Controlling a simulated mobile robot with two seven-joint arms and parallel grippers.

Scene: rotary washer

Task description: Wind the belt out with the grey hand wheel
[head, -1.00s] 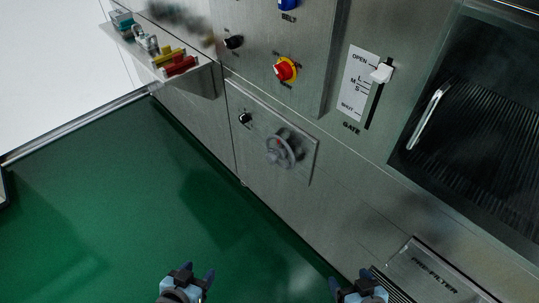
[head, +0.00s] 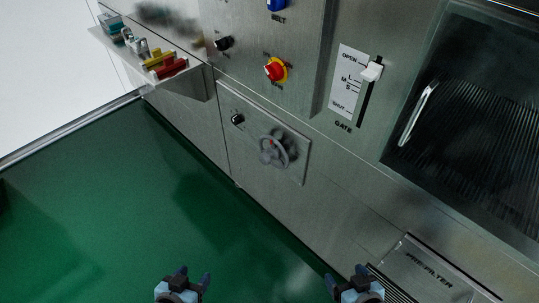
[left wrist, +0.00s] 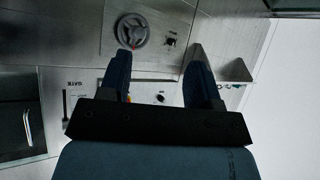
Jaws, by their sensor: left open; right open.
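The grey hand wheel (head: 278,149) sits on a square plate on the lower front of the steel machine, in the middle of the head view. It also shows in the left wrist view (left wrist: 132,31), beyond the fingers. My left gripper (head: 193,279) is open and empty, low in the head view and well short of the wheel. In the left wrist view its two fingers (left wrist: 160,78) stand apart with nothing between them. My right gripper (head: 348,281) is open and empty at the bottom, right of the left one. The belt itself cannot be made out.
A black knob (head: 237,119) is beside the wheel. A red knob (head: 275,71) and the gate lever (head: 372,72) are above. A shelf (head: 200,83) with coloured items juts out at upper left. The pre-filter panel (head: 432,272) is at lower right. The green floor (head: 110,200) is clear.

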